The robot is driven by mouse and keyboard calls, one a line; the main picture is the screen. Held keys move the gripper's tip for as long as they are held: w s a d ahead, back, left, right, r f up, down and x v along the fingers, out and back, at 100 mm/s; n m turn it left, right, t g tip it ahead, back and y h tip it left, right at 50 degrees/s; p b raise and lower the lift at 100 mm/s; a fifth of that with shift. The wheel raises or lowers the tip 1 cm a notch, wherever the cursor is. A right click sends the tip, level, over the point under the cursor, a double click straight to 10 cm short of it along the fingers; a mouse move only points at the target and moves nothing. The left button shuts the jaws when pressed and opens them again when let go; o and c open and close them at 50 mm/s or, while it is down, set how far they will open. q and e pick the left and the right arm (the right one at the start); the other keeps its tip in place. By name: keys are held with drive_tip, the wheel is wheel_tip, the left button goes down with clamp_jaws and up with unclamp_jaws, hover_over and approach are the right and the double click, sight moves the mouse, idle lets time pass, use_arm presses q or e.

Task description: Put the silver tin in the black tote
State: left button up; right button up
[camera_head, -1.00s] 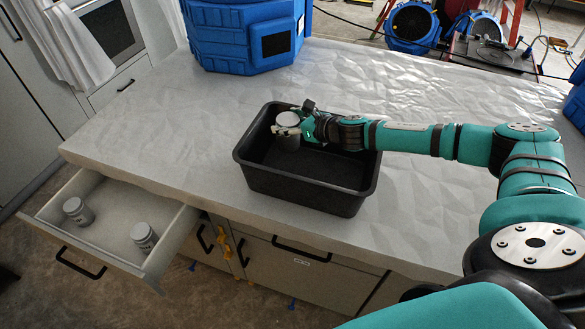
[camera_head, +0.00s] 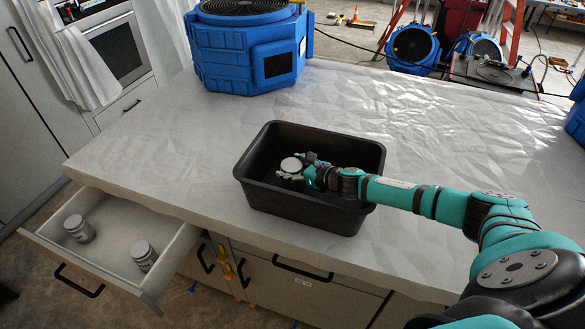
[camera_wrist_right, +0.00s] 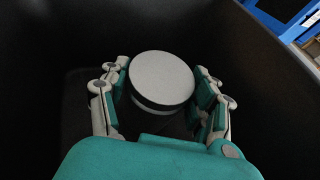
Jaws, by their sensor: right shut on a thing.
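The silver tin (camera_head: 291,165) is inside the black tote (camera_head: 262,150), toward its left half. My right gripper (camera_head: 300,174) is shut on the tin and reaches down into the tote from the right. In the right wrist view the tin's pale round lid (camera_wrist_right: 162,79) sits between the two fingers of the right gripper (camera_wrist_right: 162,95), with the tote's dark walls around it. Whether the tin's base touches the tote floor is hidden. My left gripper is not in view.
An open drawer (camera_head: 115,262) at the lower left holds two similar tins, one (camera_head: 79,229) at its left and one (camera_head: 144,255) at its right. A blue machine (camera_head: 248,60) stands at the back of the counter (camera_head: 420,130).

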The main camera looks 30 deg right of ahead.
drive_tip(key=shift+r, duration=0.1)
drive_tip(key=o, duration=1.7)
drive_tip(key=shift+a, duration=0.1)
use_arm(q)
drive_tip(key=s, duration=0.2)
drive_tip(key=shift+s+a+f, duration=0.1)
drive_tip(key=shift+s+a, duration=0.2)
use_arm(e)
drive_tip(key=shift+s, duration=0.15)
use_arm(q)
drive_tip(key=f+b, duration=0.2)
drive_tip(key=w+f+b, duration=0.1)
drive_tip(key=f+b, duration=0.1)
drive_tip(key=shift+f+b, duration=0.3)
drive_tip(key=shift+b, duration=0.05)
use_arm(e)
drive_tip(key=v, duration=1.1)
drive_tip(key=shift+s+r, duration=0.15)
drive_tip(key=shift+s, duration=0.1)
